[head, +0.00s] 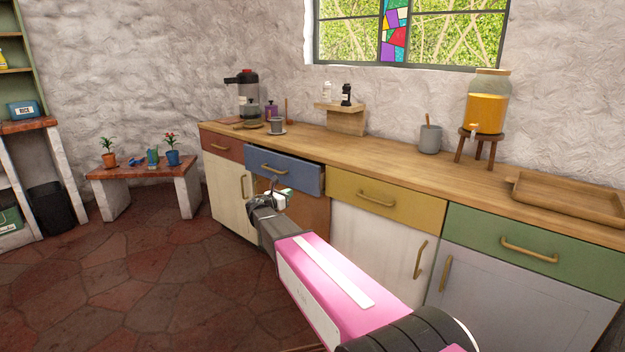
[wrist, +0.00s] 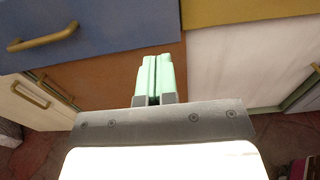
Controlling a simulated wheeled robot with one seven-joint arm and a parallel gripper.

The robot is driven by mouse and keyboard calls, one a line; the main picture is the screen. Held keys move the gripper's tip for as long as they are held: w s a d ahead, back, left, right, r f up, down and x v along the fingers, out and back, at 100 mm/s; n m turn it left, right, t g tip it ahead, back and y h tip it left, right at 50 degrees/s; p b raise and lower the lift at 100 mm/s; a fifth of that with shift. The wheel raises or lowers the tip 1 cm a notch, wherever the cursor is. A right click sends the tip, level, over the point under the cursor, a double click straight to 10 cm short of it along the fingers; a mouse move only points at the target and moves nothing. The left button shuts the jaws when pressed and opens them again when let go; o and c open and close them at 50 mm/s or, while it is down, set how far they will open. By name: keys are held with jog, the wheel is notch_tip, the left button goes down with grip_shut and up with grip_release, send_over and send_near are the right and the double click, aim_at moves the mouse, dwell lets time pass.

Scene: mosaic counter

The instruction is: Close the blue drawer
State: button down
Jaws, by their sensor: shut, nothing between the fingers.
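The blue drawer (head: 285,173) is in the counter's top row, between the red and yellow drawers. It sticks out a little past its neighbours, partly open, with a brass handle (head: 274,170) on its front. In the wrist view the blue front (wrist: 95,30) fills the upper left, with its handle (wrist: 43,39) at the far left. My gripper (head: 275,188) is below the blue drawer in the head view. In the wrist view its pale green fingers (wrist: 154,76) are together and empty, in front of the brown panel beneath the drawer. I cannot tell whether they touch anything.
The yellow drawer (head: 387,196) is right of the blue one and the red drawer (head: 222,146) left; both look shut. A cup (head: 276,125) and several bottles stand on the wooden counter (head: 360,163). The tiled floor (head: 130,265) at left is open.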

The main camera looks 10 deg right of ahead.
aim_at(313, 181)
jog(key=x, duration=1.4)
jog(key=shift+w, duration=0.1)
jog(key=shift+x, duration=2.4)
jog(key=shift+w, duration=0.1)
